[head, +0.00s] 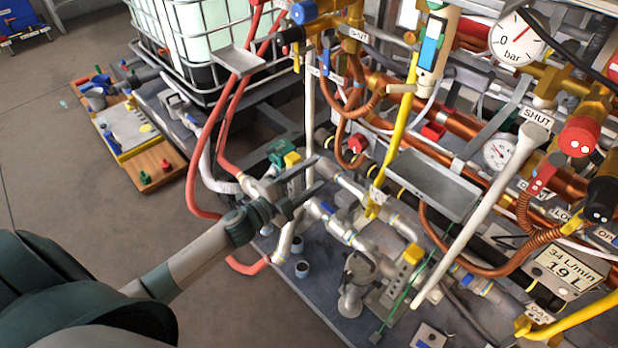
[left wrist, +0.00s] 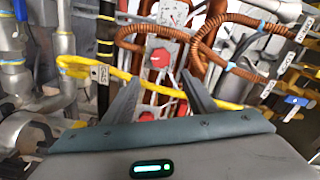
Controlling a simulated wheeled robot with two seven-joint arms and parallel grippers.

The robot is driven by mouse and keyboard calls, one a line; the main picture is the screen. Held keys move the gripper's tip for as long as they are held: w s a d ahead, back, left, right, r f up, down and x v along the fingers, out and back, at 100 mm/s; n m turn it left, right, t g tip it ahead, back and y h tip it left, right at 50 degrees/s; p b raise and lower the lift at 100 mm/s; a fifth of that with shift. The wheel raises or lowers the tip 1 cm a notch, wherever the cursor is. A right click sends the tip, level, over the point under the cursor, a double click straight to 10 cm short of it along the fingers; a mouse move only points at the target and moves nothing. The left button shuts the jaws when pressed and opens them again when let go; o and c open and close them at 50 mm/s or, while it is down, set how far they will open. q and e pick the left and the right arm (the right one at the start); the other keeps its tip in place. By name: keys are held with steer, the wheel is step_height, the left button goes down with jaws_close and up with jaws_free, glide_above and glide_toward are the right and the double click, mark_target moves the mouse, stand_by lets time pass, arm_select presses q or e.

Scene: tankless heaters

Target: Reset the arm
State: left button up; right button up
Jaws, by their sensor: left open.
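My left arm comes in from the lower left in the head view. Its left gripper (head: 318,172) is open among the pipes at the front of the heater rig, with nothing seen between its fingers. In the left wrist view the two dark fingers (left wrist: 160,92) stand apart. A yellow pipe (left wrist: 90,68) runs across beyond them, and a red round knob (left wrist: 160,58) shows in the gap behind. I cannot tell whether the fingers touch any pipe. My right gripper is not in view.
Red hoses (head: 222,130) hang close to the left gripper. A white caged tank (head: 195,40) stands behind. A long white pipe (head: 480,215) and a grey tray (head: 432,185) are to the right. Bare floor (head: 110,215) lies open at the left.

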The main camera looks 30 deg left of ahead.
arm_select(q)
steer(key=shift+s+a, duration=0.15)
steer(key=shift+s, duration=0.1)
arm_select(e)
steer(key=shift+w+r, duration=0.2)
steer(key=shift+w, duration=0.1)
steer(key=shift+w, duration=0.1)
